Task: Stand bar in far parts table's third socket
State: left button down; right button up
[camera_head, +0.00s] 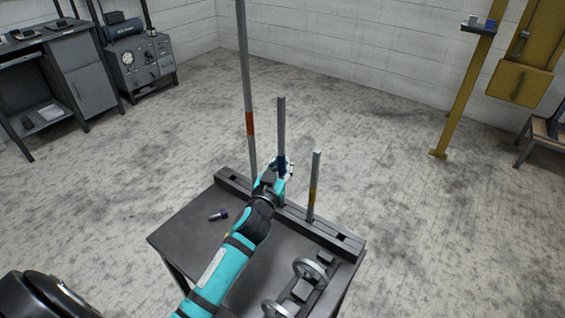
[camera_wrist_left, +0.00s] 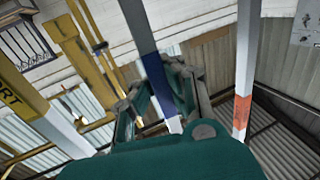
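A dark table (camera_head: 190,240) has a socket rail (camera_head: 322,232) along its far edge. A tall bar with a red band (camera_head: 249,122), a middle bar with a blue band (camera_head: 281,125) and a short bar with a yellow band (camera_head: 315,180) stand upright along the rail. My left gripper (camera_head: 284,167) is at the blue-banded bar; its fingers close in on both sides. In the left wrist view, the blue-banded bar (camera_wrist_left: 154,72) passes between the fingers (camera_wrist_left: 165,95). The gripper hides part of the bar in the head view. My right gripper is not in view.
The rail shows an open socket at its left end (camera_head: 232,178) and one at its right end (camera_head: 341,237). A small dark bolt-like piece (camera_head: 219,214) lies on the table. Handwheels (camera_head: 310,269) stand at the front right. Floor behind the table is clear.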

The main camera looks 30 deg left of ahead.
pick_arm(q)
jog(key=shift+f+b, duration=0.35)
jog(key=c, duration=1.4)
grip_release()
jog(key=shift+f, duration=0.2)
jog(key=s+d, duration=0.2)
jog(key=s, duration=1)
